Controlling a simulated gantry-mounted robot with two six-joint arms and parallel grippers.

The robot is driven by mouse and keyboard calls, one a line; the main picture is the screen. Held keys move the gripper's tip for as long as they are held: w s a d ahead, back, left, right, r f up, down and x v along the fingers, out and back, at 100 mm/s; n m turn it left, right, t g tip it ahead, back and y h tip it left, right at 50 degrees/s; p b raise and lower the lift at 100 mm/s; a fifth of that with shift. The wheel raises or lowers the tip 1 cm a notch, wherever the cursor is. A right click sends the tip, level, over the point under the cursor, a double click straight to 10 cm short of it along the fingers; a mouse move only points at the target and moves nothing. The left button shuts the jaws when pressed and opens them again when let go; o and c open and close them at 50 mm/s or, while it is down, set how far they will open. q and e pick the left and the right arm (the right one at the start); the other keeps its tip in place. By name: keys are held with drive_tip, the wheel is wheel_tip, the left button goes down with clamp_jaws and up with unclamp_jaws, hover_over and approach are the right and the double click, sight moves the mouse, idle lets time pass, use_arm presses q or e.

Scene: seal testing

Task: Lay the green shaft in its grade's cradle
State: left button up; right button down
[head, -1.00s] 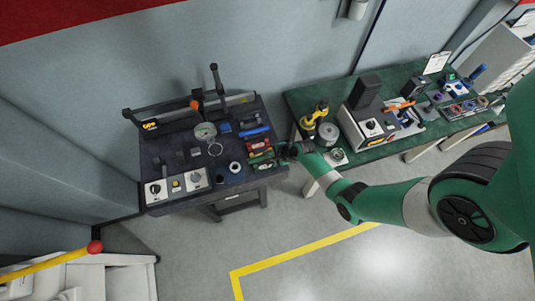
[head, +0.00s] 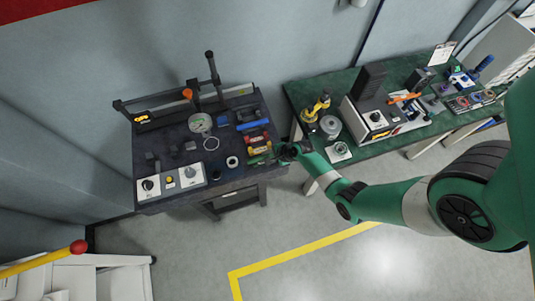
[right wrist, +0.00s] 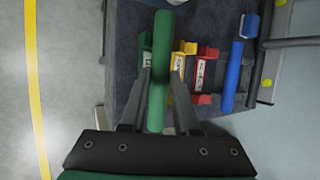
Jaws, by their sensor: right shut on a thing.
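My right gripper (head: 287,152) is at the right edge of the dark bench, beside the row of coloured cradles. In the right wrist view my right gripper (right wrist: 160,78) is shut on the green shaft (right wrist: 157,95), which stands out past the fingertips. The green cradle (right wrist: 145,58) lies just left of the shaft and partly behind it. Whether the shaft touches the green cradle cannot be told. My left gripper is not in view.
A green-topped bench (head: 300,92) with equipment stands to the right, across a gap.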

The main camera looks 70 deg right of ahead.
drive_tip(key=shift+f+b, duration=0.5)
drive_tip(key=c, duration=0.6)
unclamp_jaws()
drive_tip(key=shift+c, duration=0.2)
drive_tip(key=shift+o, duration=0.4)
drive_tip(key=shift+f, duration=0.1)
drive_tip(key=p+v, duration=0.8)
drive_tip(key=v, duration=0.3)
drive_tip(key=shift+s+r, duration=0.25)
drive_tip(key=shift+r, duration=0.05)
